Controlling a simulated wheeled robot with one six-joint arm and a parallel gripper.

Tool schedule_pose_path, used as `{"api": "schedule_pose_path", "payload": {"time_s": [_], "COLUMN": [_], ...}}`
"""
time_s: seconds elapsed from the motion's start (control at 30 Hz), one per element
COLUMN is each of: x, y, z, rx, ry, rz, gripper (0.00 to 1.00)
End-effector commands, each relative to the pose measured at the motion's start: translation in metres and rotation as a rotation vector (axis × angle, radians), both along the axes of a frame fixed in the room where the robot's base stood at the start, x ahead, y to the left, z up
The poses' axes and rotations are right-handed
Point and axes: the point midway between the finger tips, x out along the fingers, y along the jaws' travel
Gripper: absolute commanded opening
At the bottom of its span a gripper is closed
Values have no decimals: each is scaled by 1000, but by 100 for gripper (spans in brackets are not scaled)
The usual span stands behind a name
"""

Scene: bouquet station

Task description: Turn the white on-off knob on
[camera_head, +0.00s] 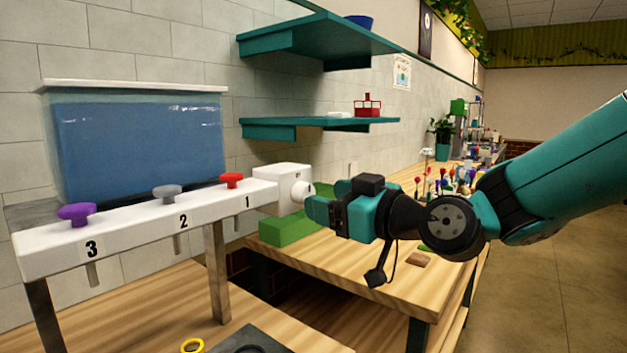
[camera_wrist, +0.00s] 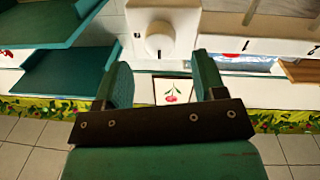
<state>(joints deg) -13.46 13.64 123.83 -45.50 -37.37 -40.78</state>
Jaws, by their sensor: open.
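The white knob (camera_head: 302,190) sticks out from the side of a white box (camera_head: 276,178) at the right end of the white numbered bar. I cannot tell whether a finger touches the knob.
The white bar (camera_head: 140,226) carries a purple (camera_head: 77,214), a grey (camera_head: 167,192) and a red handle (camera_head: 231,180). A green block (camera_head: 285,232) stands under the box on the wooden table (camera_head: 365,268). Teal shelves (camera_head: 310,40) hang above. Flowers (camera_head: 440,183) stand behind my arm.

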Motion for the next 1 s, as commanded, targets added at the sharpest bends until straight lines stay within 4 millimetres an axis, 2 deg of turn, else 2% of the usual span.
{"api": "schedule_pose_path", "payload": {"time_s": [0.1, 0.23, 0.6, 0.63, 0.83, 1.0], "x": [13, 22, 27, 27, 27, 27], "y": [16, 26, 30, 30, 30, 30], "z": [3, 1, 0, 0, 0, 0], "rx": [0, 0, 0, 0, 0, 2], "ry": [1, 0, 0, 0, 0, 2], "rz": [3, 2, -1, -1, -1, -1], "gripper": [64, 64, 64, 62, 16, 15]}}
